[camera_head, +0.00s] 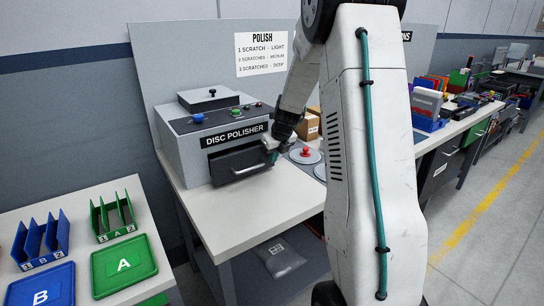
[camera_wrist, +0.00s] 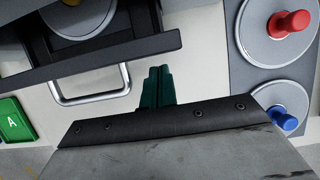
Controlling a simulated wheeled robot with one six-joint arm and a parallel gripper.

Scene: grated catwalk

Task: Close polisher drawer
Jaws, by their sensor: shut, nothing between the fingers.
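The disc polisher (camera_head: 215,130) is a grey box on the white bench, labelled DISC POLISHER. Its dark drawer (camera_head: 238,160) is partly pulled out of the front, with a metal bar handle (camera_head: 248,169). In the wrist view the drawer's dark front edge (camera_wrist: 110,56) and looped handle (camera_wrist: 92,98) show, with a round disc (camera_wrist: 78,18) inside the drawer. My gripper (camera_wrist: 159,72) has green fingers that are shut and empty. They are beside the handle, to its right, near the drawer's front edge; contact cannot be told. In the head view my gripper (camera_head: 271,152) is partly hidden by my arm.
Round grey plates with a red knob (camera_wrist: 289,23) and a blue knob (camera_wrist: 283,118) lie right of the drawer. A green tray A (camera_head: 123,265) and a blue tray B (camera_head: 42,288) are on the left table. The bench front (camera_head: 240,228) is clear.

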